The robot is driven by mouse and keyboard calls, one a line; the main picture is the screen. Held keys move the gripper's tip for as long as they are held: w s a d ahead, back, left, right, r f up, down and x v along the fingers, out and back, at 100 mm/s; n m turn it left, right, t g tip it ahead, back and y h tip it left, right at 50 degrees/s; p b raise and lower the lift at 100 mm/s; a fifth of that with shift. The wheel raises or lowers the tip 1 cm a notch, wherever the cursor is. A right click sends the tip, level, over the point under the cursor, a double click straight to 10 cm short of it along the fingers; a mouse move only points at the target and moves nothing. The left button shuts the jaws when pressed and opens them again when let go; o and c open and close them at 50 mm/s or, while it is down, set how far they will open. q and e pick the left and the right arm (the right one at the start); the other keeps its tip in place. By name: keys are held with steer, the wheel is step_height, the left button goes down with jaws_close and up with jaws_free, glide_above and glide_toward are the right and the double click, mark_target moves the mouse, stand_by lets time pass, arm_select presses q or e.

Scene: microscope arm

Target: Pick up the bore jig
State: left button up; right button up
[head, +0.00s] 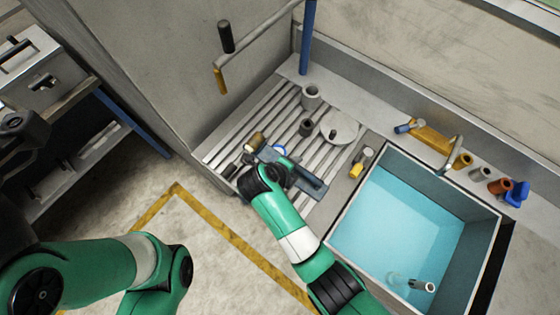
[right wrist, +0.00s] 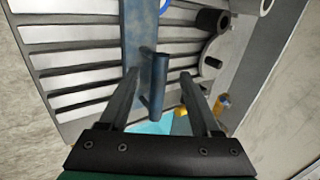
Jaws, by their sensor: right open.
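A blue-grey metal part with a flat bar and a round post, which looks like the bore jig (head: 309,184), lies on the slatted rack. In the right wrist view the bar (right wrist: 138,32) runs up the picture, and its post stands between my fingers. My right gripper (right wrist: 160,75) is open, with one finger on each side of the post. I see no clear grip on it; contact cannot be told. In the head view my right wrist covers part of the bar. My left arm shows at lower left, but its gripper is out of view.
The slatted rack (head: 222,152) also holds grey cylinders (head: 311,96), a round plate (head: 340,128) and a tan-ended tool (head: 256,141). A basin of blue liquid (head: 390,220) lies to the right. Small coloured parts (head: 462,160) line the back ledge. A wall (head: 150,70) stands left of the rack.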

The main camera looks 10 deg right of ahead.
mark_target(297, 169)
steer(key=x, duration=0.3)
steer(key=b+x, duration=0.1)
steer(key=shift+s+d+f, duration=0.2)
steer(key=shift+d+f, duration=0.1)
steer(key=shift+d, duration=0.05)
jaws_close()
steer(key=shift+r, duration=0.15)
stand_by(0.9)
